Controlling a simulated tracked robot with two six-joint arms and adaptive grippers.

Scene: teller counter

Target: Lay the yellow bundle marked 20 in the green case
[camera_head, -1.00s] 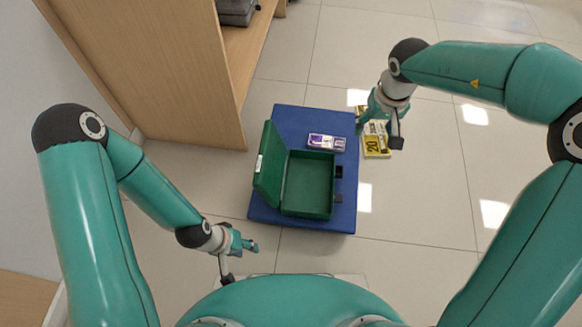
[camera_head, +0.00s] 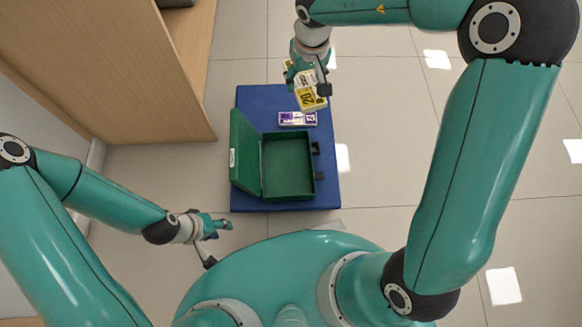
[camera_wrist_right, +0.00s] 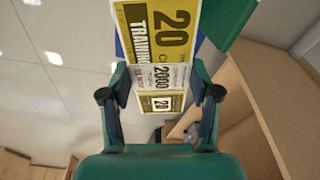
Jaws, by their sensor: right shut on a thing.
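The yellow bundle marked 20 (camera_head: 311,98) is held in my right gripper (camera_head: 308,78), above the far right part of the blue surface. In the right wrist view the bundle (camera_wrist_right: 157,35) lies between the two fingers of my right gripper (camera_wrist_right: 160,95), with its white band between them. The green case (camera_head: 289,167) stands open on the blue surface, its lid tipped up on the left side. Its inside looks empty. My left gripper (camera_head: 220,228) is in front of the blue surface at the left; its fingers look apart and nothing shows between them.
A purple and white bundle (camera_head: 297,118) lies on the blue surface (camera_head: 256,104) just behind the case. A wooden cabinet (camera_head: 120,70) stands at the left. Tiled floor (camera_head: 390,120) is free at the right.

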